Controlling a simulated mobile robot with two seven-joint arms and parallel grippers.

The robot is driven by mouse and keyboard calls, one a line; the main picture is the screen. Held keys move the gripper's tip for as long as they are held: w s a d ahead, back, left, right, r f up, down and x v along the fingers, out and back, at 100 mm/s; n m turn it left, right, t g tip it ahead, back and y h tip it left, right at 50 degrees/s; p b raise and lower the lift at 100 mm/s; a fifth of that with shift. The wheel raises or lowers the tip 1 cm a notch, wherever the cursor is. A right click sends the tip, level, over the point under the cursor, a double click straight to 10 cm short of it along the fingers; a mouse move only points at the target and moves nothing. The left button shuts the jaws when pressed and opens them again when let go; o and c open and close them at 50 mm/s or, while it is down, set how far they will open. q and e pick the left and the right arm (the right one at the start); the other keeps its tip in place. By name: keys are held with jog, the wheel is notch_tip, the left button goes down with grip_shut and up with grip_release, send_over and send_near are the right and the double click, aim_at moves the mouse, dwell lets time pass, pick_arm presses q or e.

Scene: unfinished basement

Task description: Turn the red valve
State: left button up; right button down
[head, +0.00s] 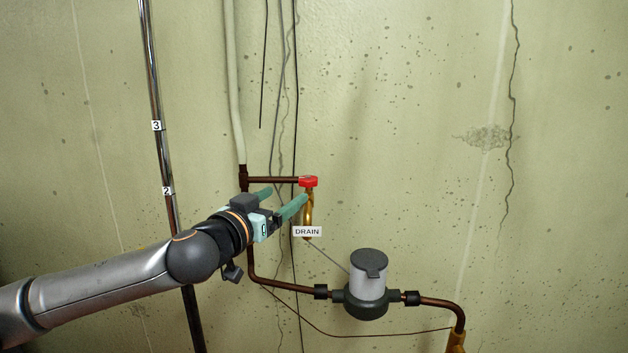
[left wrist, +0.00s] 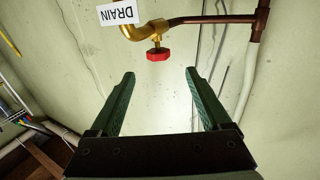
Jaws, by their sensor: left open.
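The red valve (head: 308,181) is a small knob on top of a brass drain fitting (head: 309,215), at the end of a short copper branch. In the left wrist view the red valve (left wrist: 158,55) shows beyond the fingertips, between their lines. My left gripper (head: 286,197) is open, with green fingers pointing toward the valve. In the left wrist view the left gripper (left wrist: 160,74) has nothing between its fingers. The fingers appear apart from the knob. A white DRAIN tag (head: 307,231) hangs below the brass fitting. My right gripper is in neither view.
A grey-capped meter (head: 367,280) sits on the copper pipe (head: 436,302) at lower right. A tall metal pipe (head: 155,100) with number tags stands at left. Thin cables (head: 281,80) run down the cracked wall. The wall right of the valve is clear.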

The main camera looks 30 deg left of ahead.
aim_at(304, 183)
pick_arm(q)
jog(key=w+p, duration=0.1)
jog(key=w, duration=0.2)
jog(key=w+p, duration=0.1)
jog(key=w, duration=0.2)
jog(key=w+p, duration=0.1)
jog(key=w, duration=0.2)
jog(key=shift+w+a, duration=0.1)
jog(key=shift+a, duration=0.25)
jog(key=shift+w+a, duration=0.1)
jog(key=shift+w, duration=0.85)
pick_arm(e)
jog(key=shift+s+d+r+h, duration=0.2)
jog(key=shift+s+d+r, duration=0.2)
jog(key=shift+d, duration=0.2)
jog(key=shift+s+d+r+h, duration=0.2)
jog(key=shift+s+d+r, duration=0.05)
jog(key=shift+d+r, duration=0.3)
pick_arm(q)
grip_shut()
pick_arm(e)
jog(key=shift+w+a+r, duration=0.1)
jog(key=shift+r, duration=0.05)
